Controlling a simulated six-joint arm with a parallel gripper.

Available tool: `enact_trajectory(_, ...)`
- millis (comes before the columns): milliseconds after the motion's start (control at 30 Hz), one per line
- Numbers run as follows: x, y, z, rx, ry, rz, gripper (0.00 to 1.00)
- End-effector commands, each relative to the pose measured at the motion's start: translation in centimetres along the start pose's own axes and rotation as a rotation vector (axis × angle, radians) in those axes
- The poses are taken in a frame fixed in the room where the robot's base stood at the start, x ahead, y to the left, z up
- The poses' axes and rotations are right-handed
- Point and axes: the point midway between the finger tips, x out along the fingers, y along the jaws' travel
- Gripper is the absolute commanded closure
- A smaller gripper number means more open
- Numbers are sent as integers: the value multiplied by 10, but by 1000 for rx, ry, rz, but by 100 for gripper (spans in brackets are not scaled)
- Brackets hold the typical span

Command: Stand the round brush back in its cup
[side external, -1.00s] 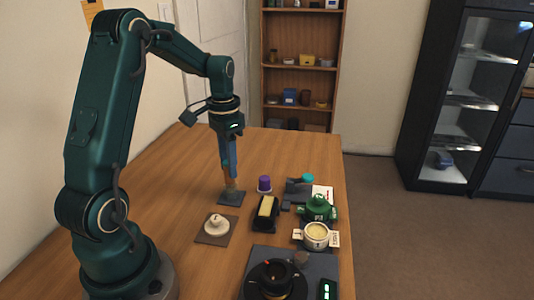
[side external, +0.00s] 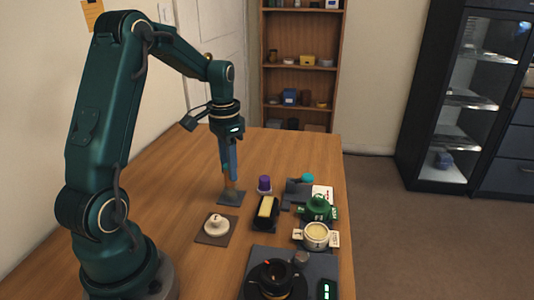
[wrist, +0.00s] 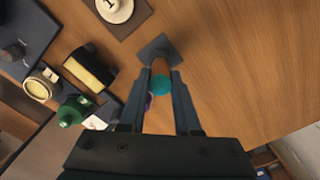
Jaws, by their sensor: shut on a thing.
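My gripper (side external: 229,178) points straight down over a dark square base (side external: 231,199) on the wooden table. It is shut on the round brush, whose teal end (wrist: 162,85) shows between the fingers in the wrist view. The brush looks upright. A brown piece (wrist: 160,66) shows between the fingertips and the dark base, in line with the brush. I cannot tell whether this brown piece is the brush's lower part or its cup. The cup's opening is hidden by the fingers.
A white knobbed disc on a brown mat (side external: 215,240) lies in front. A black block with a cream top (side external: 266,212), a purple-capped item (side external: 264,183), a green pot (side external: 319,208) and a white jar (side external: 316,236) stand right. The table behind is clear.

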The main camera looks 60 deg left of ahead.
Motion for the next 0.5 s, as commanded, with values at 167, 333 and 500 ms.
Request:
enact_trajectory(167,2,0,0,0,-1,1,100)
enact_trajectory(333,4,0,0,0,-2,1,100)
enact_trajectory(500,6,0,0,0,-1,1,100)
